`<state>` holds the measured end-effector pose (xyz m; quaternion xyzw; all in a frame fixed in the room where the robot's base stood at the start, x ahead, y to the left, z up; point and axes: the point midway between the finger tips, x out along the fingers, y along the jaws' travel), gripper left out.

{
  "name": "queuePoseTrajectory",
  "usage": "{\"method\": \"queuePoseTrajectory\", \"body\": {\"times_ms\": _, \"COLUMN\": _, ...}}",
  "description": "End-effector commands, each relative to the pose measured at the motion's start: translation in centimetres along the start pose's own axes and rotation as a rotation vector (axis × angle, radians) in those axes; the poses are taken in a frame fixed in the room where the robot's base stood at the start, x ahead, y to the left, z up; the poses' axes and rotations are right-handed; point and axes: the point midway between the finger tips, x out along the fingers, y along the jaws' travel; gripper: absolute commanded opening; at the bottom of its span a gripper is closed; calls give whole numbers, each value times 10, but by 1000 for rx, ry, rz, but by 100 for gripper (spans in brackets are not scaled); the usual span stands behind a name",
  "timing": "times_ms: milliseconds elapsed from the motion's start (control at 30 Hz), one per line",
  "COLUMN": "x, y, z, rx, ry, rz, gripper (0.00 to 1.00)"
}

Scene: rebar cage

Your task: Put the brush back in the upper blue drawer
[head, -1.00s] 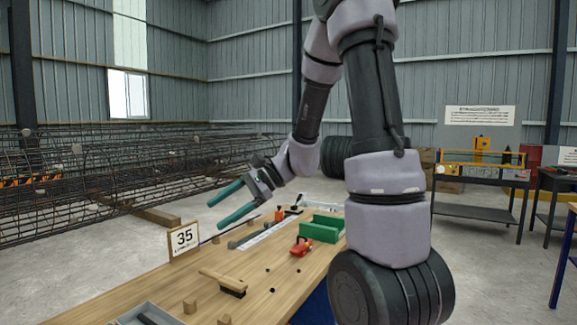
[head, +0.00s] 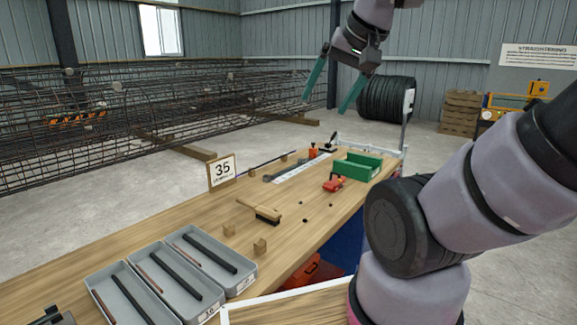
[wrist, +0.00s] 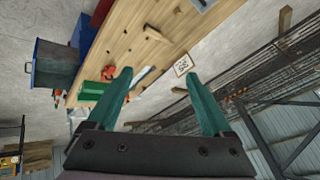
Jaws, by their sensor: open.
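The brush (head: 262,211), with a wooden handle and dark bristles, lies on the wooden workbench (head: 190,215). Its handle also shows in the wrist view (wrist: 156,34). My gripper (head: 325,107) is open and empty, high above and beyond the far end of the bench, well apart from the brush. Its two green fingers spread wide in the wrist view (wrist: 158,76). Blue drawer furniture (head: 346,240) shows under the bench's right edge, partly hidden by my arm. In the wrist view, a grey box with a blue edge (wrist: 57,64) sticks out beside it; I cannot tell which drawer it is.
Grey trays (head: 165,280) with dark bars stand on the near bench. A green bin (head: 357,166), a red tool (head: 334,184) and a "35" sign (head: 222,171) stand farther along. Small wooden blocks lie near the brush. A rebar cage (head: 100,115) stands to the left.

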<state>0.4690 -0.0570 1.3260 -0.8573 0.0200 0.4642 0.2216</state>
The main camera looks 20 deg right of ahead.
Motion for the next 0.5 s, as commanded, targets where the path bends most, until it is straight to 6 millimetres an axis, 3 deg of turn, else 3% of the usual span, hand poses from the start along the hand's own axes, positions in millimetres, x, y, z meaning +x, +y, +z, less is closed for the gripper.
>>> {"method": "queuePoseTrajectory", "body": {"times_ms": 167, "x": 28, "y": -12, "z": 3, "rx": 94, "ry": -131, "rz": -30, "gripper": 85}}
{"method": "queuePoseTrajectory", "body": {"times_ms": 500, "x": 122, "y": -60, "z": 3, "rx": 507, "ry": -535, "rz": -178, "gripper": 85}}
